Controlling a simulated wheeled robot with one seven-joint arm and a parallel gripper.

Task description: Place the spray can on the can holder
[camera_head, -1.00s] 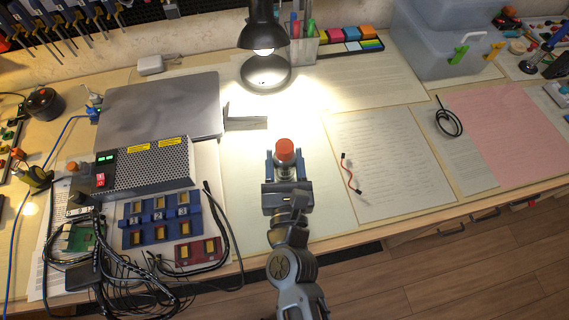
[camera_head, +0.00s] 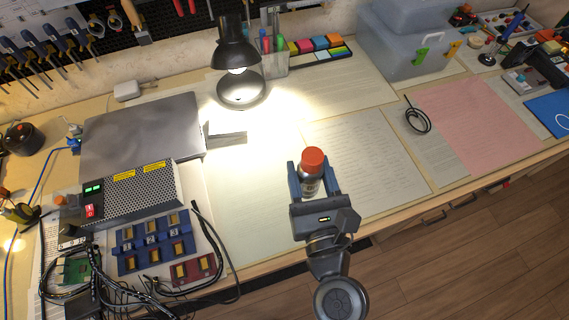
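The spray can (camera_head: 311,186), a grey can with an orange-red cap, stands roughly upright between the two blue fingers of my gripper (camera_head: 312,176). The gripper is shut on the can from the near side and holds it over the right-middle of the desk. The can's lower end is partly hidden by the gripper, and its height above the desk is hard to judge. I cannot pick out the can holder for certain in this view.
A lit black lamp (camera_head: 238,55) stands at the back, left of a clear plastic box (camera_head: 405,45). A laptop (camera_head: 140,130), a power supply (camera_head: 130,197) and tangled cables crowd the left. Flat papers (camera_head: 370,150) and a pink sheet (camera_head: 475,120) cover the open right side.

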